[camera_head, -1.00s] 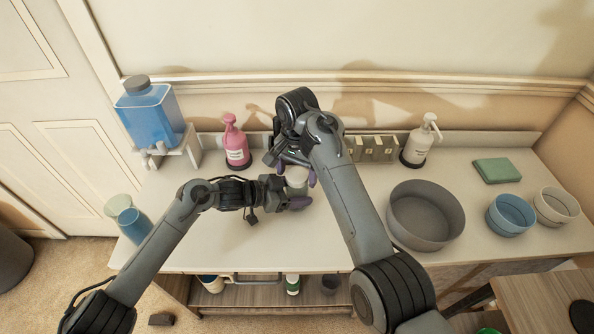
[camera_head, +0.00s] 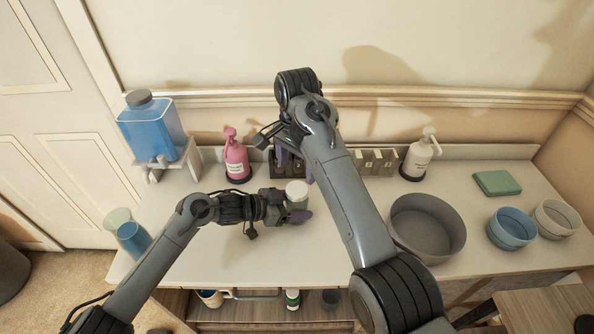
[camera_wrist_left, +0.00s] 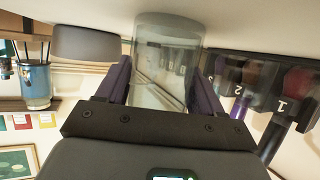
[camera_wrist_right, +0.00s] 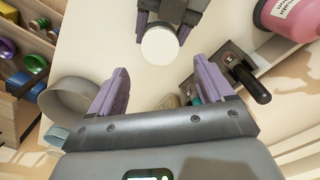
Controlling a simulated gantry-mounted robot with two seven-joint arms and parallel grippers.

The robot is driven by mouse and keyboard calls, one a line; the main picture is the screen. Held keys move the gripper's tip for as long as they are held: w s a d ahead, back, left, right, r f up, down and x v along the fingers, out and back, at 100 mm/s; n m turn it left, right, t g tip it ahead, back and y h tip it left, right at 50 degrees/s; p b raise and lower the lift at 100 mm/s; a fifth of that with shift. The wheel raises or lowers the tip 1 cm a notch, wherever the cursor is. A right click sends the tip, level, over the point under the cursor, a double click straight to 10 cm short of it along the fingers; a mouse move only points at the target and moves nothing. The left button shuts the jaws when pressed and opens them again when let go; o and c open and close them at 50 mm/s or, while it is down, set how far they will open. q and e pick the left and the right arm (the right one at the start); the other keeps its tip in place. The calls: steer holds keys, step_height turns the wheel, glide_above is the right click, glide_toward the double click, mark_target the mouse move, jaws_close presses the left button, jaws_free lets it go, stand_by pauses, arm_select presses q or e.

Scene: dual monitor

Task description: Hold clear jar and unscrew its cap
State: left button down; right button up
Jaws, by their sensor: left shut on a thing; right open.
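A clear jar (camera_wrist_left: 165,68) stands on the white table, with a round white cap (camera_head: 297,188) at its top. The cap also shows from above in the right wrist view (camera_wrist_right: 160,45). My left gripper (camera_head: 299,211) is shut on the jar, with a purple finger on each side of it in the left wrist view (camera_wrist_left: 162,82). My right gripper (camera_wrist_right: 160,85) is open and empty above the table, apart from the cap. In the head view it is behind the jar (camera_head: 294,162), partly hidden by its own arm. Whether the cap is loose cannot be told.
A dark rack with numbered slots (camera_wrist_left: 255,85) stands close behind the jar. A pink pump bottle (camera_head: 236,158) is at back left, a white one (camera_head: 419,157) at back right. A grey bowl (camera_head: 427,228) stands to the right. The table front is clear.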

mark_target(297, 189)
steer(key=shift+r, duration=0.1)
steer(key=shift+f+m, duration=0.2)
steer(key=shift+m, duration=0.1)
steer(key=shift+f, duration=3.6)
steer(key=c, duration=1.1)
steer(key=n, duration=0.3)
steer(key=o, duration=1.2)
